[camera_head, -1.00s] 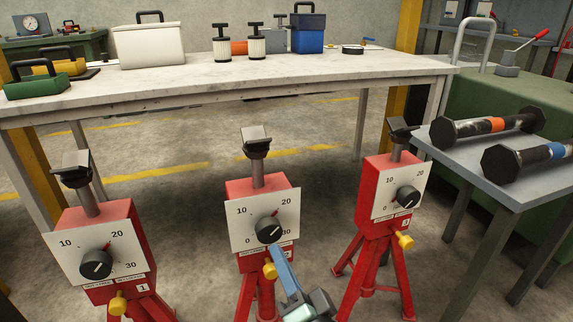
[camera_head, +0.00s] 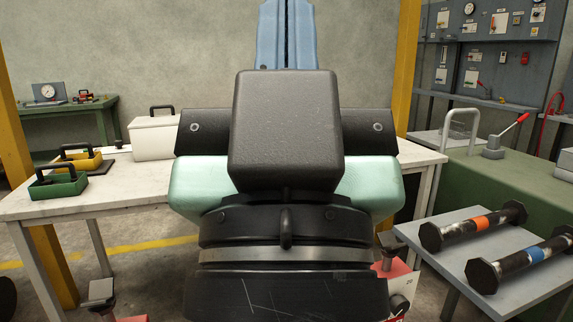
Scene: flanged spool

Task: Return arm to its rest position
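My gripper (camera_head: 287,35) is raised in front of the camera, with its blue fingers pointing up at the top of the picture. The fingers lie side by side with only a thin dark seam between them, and nothing shows held. My black and pale green wrist fills the middle of the view. Two dark flanged spools lie on the grey side table at the right, clear of my arm: one with an orange band (camera_head: 473,226) and one with a blue band (camera_head: 525,258).
The long white-topped table (camera_head: 135,182) stands behind my arm, its middle hidden. The red dial stands are mostly hidden or out of view below.

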